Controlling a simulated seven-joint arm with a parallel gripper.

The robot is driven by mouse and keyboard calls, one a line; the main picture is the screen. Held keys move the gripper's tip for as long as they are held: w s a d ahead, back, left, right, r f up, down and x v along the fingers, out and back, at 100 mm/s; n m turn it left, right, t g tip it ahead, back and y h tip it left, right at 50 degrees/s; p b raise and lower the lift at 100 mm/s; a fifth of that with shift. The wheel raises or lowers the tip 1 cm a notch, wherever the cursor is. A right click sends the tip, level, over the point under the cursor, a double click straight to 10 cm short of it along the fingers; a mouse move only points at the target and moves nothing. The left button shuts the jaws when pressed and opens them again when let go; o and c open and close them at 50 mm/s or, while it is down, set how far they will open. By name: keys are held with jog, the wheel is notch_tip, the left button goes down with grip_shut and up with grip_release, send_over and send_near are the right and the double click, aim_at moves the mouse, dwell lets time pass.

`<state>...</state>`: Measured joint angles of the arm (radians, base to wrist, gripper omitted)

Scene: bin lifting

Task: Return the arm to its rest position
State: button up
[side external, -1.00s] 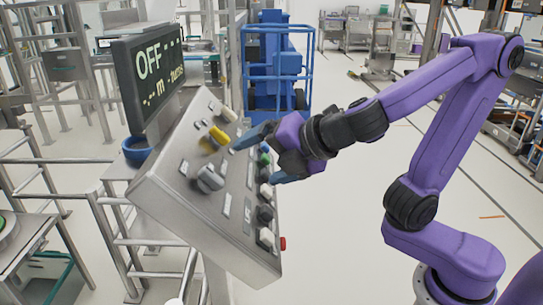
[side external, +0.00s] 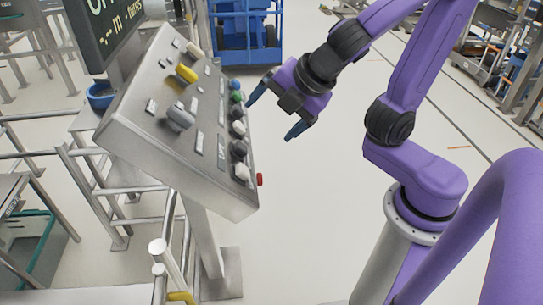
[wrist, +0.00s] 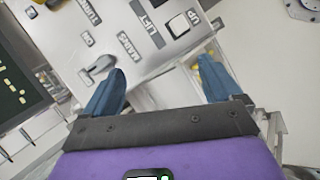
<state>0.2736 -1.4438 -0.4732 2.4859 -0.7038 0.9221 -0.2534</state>
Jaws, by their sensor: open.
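My gripper (side external: 270,112) is open and empty, with its two blue fingers spread wide. It hangs to the right of the grey control panel (side external: 140,115), apart from it, and points down and to the left. In the wrist view my gripper (wrist: 160,90) shows both fingers in front of the panel face (wrist: 150,70), with nothing between them. My purple arm is bent and rises from its base at the right of the side view.
Metal railings (side external: 110,190) lie left. The floor (side external: 310,220) between panel and arm is clear.

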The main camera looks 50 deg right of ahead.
jog(key=s+d+f+m+g, duration=0.2)
jog(key=s+f+m+g, duration=0.1)
jog(key=s, duration=0.4)
jog(key=s+d+f+m+g, duration=0.3)
jog(key=s+m+g, duration=0.1)
jog(key=s+m, duration=0.1)
jog(key=shift+s+d+f, duration=0.35)
jog(key=shift+s+f, duration=0.05)
jog(key=shift+s, duration=0.5)
